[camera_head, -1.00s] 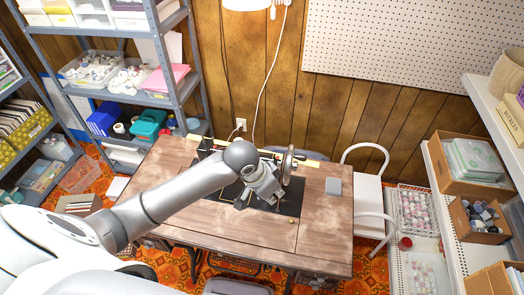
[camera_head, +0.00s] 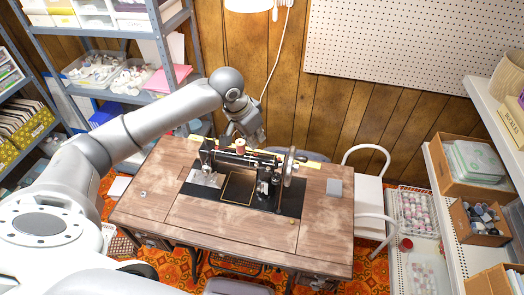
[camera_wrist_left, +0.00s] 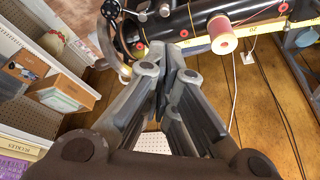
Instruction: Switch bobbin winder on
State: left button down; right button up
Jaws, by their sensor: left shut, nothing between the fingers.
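The black sewing machine (camera_head: 232,160) stands on the wooden table (camera_head: 180,215). Its handwheel (camera_head: 288,166) is at the machine's right end and shows at the upper left of the left wrist view (camera_wrist_left: 108,40). Small metal parts (camera_wrist_left: 152,10) sit near the wheel there; I cannot tell which is the bobbin winder or its state. A pink thread spool (camera_wrist_left: 222,36) stands on the machine's top. My left gripper (camera_head: 243,140) is above and behind the machine arm. In the left wrist view its fingers (camera_wrist_left: 172,55) are together, empty, near the machine's top. My right gripper is out of view.
A grey square item (camera_head: 333,187) lies on the table's right part. A white chair (camera_head: 368,190) stands to its right. A metal shelf (camera_head: 180,85) stands behind at left, and shelves with boxes (camera_head: 480,160) line the right. The table's front is clear.

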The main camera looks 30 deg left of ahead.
aim_at(266, 159)
pick_arm(q)
jog(key=p+x, duration=0.2)
jog(key=x, duration=0.6)
jog(key=shift+w+d+f, duration=0.1)
jog(key=shift+f, duration=0.25)
jog(key=shift+w+f, duration=0.15)
jog(key=shift+f, duration=0.4)
jog(key=shift+w, duration=0.1)
